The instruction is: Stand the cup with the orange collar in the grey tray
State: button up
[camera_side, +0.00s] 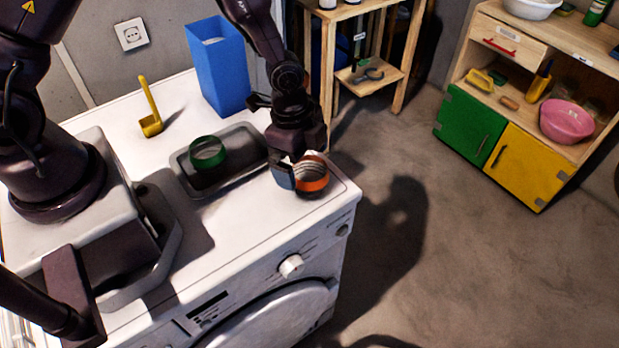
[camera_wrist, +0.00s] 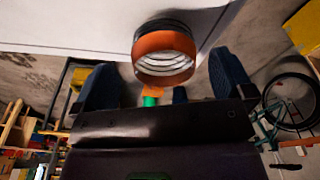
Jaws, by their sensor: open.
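The cup with the orange collar (camera_side: 312,178) is at the right front corner of the white machine top, its ribbed inside showing through its open mouth. My gripper (camera_side: 297,168) is open at the cup, one finger in front of its left side. In the wrist view the orange-collared cup (camera_wrist: 165,54) appears between the two spread fingers of my gripper (camera_wrist: 164,66), with gaps on both sides. The grey tray (camera_side: 243,168) lies just left of my gripper. A cup with a green collar (camera_side: 208,152) stands in the tray's left part; the tray's right part looks empty.
A tall blue container (camera_side: 217,70) stands behind the tray. A yellow ladle-like scoop (camera_side: 151,118) is at the back left. The machine top (camera_side: 236,222) is clear in front of the tray. The top's right edge is close to the orange-collared cup, with floor beyond.

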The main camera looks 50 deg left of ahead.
aim_at(310, 176)
jog(key=f, duration=0.1)
jog(key=d+f, duration=0.1)
jog(key=f, duration=0.2)
jog(key=shift+w+d, duration=0.2)
jog(key=shift+w, duration=0.2)
jog(key=shift+f, duration=0.6)
jog(key=c, duration=1.1)
jog(key=shift+o, duration=0.2)
jog(key=shift+r, duration=0.15)
